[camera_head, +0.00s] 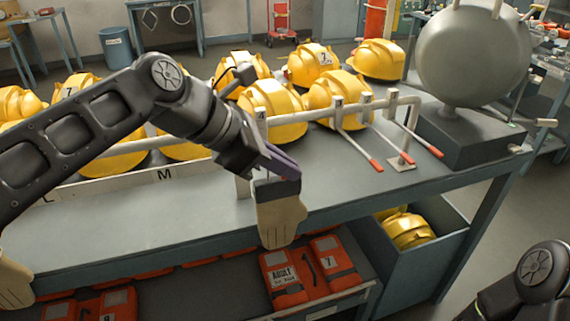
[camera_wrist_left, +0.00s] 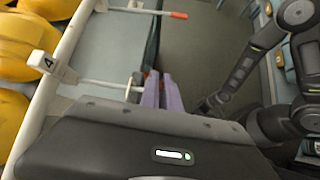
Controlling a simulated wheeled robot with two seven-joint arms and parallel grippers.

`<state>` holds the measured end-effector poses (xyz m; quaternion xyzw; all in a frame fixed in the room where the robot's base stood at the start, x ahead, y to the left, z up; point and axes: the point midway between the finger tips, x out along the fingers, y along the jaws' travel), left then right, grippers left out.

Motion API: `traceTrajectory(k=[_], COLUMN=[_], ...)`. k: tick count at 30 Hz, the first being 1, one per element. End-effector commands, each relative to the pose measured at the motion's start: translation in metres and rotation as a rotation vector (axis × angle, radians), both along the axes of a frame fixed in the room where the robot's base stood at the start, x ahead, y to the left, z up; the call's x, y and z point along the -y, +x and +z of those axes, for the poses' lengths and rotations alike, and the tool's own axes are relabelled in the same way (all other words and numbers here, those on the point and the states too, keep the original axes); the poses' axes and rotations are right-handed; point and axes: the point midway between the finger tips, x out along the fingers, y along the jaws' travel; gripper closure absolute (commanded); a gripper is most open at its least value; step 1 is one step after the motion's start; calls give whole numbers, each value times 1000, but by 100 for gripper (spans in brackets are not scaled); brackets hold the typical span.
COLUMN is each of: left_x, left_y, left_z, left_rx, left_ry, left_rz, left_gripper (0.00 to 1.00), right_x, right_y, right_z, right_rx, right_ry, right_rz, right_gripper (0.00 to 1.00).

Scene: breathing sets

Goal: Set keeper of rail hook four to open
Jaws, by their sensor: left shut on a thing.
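Rail hook four, with its post marked 4 (camera_head: 261,115), stands on the pale rail above the bench. It also shows in the left wrist view (camera_wrist_left: 48,63), with a thin rod running from it towards my fingers. My left gripper (camera_head: 278,163) has purple fingers (camera_wrist_left: 163,93) that are shut at the outer end of this rod, near the bench's front edge. A bit of red shows beside the fingers. The fingers and the wrist hide most of the keeper, so I cannot tell its position.
Several red-tipped rods (camera_head: 357,147) stick out from the rail right of hook four. Yellow helmets (camera_head: 273,108) crowd behind the rail. A tan glove (camera_head: 281,219) hangs below my left gripper. A grey tank (camera_head: 474,55) stands at the right. Orange packs (camera_head: 286,277) lie on the lower shelf.

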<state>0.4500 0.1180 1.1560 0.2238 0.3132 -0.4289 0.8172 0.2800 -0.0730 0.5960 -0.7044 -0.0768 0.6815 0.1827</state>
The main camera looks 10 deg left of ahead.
Motion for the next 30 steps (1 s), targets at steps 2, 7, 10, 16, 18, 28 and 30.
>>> traceTrajectory(k=[2, 7, 10, 16, 18, 28, 30], left_x=[0, 1, 2, 4, 5, 9, 10], left_y=[0, -2, -4, -8, -9, -16, -18], left_z=[-1, -2, -3, -7, -9, -19, -21], left_rx=[13, 63, 109, 237, 289, 553, 610], left_ry=[7, 39, 68, 148, 182, 349, 385], left_rz=[1, 1, 1, 2, 2, 3, 3], left_gripper=[100, 100, 100, 100, 100, 100, 100], right_x=[0, 0, 0, 0, 0, 1, 1], right_y=[0, 0, 0, 0, 1, 0, 0], right_z=[-2, -9, -16, -35, -44, -102, -116], right_rx=[0, 0, 1, 2, 2, 3, 3], right_ry=[0, 0, 0, 0, 0, -1, -2], right_rz=[0, 0, 0, -1, -1, 2, 3], right_gripper=[64, 64, 64, 64, 64, 64, 64])
